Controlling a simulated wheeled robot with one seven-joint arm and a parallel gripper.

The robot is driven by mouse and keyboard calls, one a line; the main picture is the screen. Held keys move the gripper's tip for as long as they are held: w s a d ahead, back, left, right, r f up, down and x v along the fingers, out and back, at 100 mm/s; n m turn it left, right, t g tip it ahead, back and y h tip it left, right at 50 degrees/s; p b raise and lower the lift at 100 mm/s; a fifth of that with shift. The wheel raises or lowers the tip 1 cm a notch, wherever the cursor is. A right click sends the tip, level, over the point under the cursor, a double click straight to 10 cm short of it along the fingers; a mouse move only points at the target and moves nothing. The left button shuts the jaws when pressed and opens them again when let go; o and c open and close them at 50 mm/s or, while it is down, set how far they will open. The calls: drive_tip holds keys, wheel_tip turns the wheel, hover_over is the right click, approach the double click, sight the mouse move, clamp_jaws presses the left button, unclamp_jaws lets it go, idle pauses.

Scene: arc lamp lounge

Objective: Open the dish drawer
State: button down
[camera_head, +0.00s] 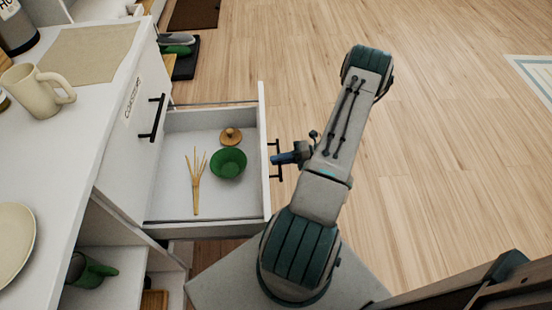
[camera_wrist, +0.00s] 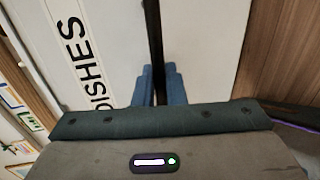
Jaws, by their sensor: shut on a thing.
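The white dish drawer (camera_head: 264,115) stands pulled out from the cabinet in the head view, and its inside is in plain sight. It holds a green bowl (camera_head: 228,163), a round wooden piece (camera_head: 231,136) and a bundle of thin wooden sticks (camera_head: 196,185). In the wrist view its front (camera_wrist: 110,35) reads "DISHES". My gripper (camera_head: 281,158) is at the outer side of the drawer front, shut on the black bar handle (camera_head: 279,174). In the wrist view the handle (camera_wrist: 153,35) runs between the blue fingers (camera_wrist: 160,85).
A mug (camera_head: 37,92) and a plate (camera_head: 12,240) stand on the white counter (camera_head: 85,130). Another black handle (camera_head: 151,118) is on the cabinet front. A green item (camera_head: 90,270) sits on a lower shelf.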

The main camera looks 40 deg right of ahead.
idle(0.3)
drive_tip(key=c, duration=1.6)
unclamp_jaws()
drive_tip(key=p+v, duration=0.1)
drive_tip(key=v, duration=1.2)
drive_tip(key=shift+s+d+p, duration=0.15)
drive_tip(key=shift+d+p, duration=0.2)
drive_tip(key=shift+p, duration=0.05)
drive_tip(key=shift+r, duration=0.1)
